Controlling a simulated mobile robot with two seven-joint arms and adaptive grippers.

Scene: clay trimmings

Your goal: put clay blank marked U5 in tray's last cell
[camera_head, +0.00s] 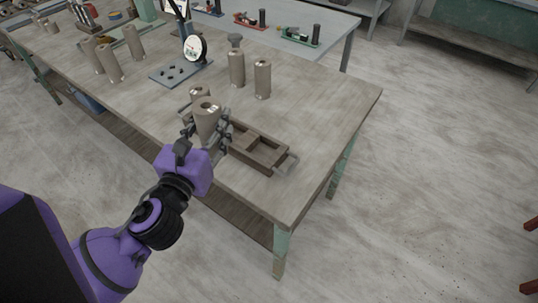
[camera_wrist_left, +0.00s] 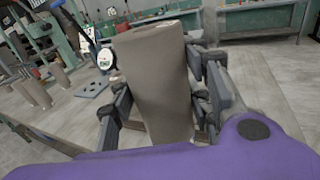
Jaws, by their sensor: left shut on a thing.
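My left gripper (camera_head: 206,125) is shut on a grey-brown clay blank (camera_head: 207,113), held roughly upright above the left part of the tray. In the left wrist view this blank (camera_wrist_left: 155,80) stands between the two fingers (camera_wrist_left: 163,103). Its top carries a small pale label, too small to read. The wooden tray (camera_head: 248,160) lies near the table's front edge, with empty cells showing at its right. Another blank (camera_head: 199,91) stands just behind the held one, seemingly in the tray's left end; its base is hidden. My right gripper is not in view.
Two blanks (camera_head: 263,80) (camera_head: 237,68) stand behind the tray. A blue plate (camera_head: 180,73) with pegs and a round dial (camera_head: 195,48) are to their left. Several more blanks (camera_head: 113,64) stand farther left. The table's right end is clear.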

